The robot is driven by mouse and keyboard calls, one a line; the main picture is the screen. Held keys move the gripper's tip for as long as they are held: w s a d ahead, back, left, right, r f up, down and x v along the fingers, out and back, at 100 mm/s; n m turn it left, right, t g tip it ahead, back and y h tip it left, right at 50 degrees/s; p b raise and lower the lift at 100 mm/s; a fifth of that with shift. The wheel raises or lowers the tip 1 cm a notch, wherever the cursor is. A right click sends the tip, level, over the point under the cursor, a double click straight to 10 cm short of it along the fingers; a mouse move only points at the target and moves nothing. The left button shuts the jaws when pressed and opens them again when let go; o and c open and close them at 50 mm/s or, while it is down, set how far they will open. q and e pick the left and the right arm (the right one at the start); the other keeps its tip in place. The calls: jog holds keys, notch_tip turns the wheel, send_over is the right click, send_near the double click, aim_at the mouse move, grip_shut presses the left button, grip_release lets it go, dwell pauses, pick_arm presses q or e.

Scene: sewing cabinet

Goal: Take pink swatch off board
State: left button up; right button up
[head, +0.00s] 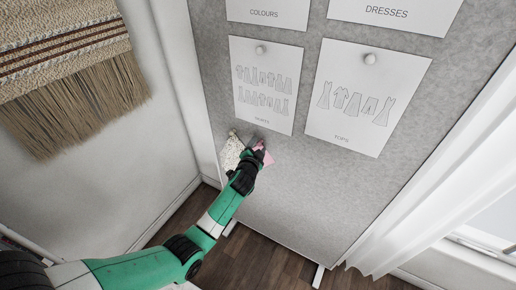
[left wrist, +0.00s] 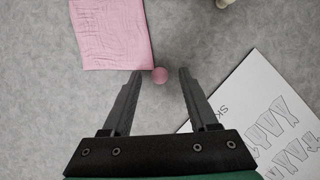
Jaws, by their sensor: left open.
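The pink swatch (left wrist: 116,34) lies flat against the grey board (head: 310,190), at the upper left in the left wrist view. A small round pink pin (left wrist: 160,74) is beside the swatch's lower right corner. My left gripper (left wrist: 160,76) is open, with the pin between its fingertips; I cannot tell whether they touch it. In the head view my left gripper (head: 256,148) is low on the board and partly hides the pink swatch (head: 265,158). My right gripper is not in view.
A pale speckled swatch (head: 231,152) hangs just left of the gripper. Paper sheets, one with skirt drawings (head: 266,85) and one with tops (head: 366,95), are pinned above. A white curtain (head: 440,150) hangs at right and a fringed weaving (head: 70,70) at left.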

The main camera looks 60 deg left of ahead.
pick_arm(q)
jog(key=shift+c, duration=0.3)
grip_shut()
jog(key=shift+s+d+p, duration=0.4)
jog(key=shift+s+p, duration=0.2)
jog(key=shift+s+d+p, duration=0.45)
jog(key=shift+s+p, duration=0.05)
jog(key=shift+s, duration=0.2)
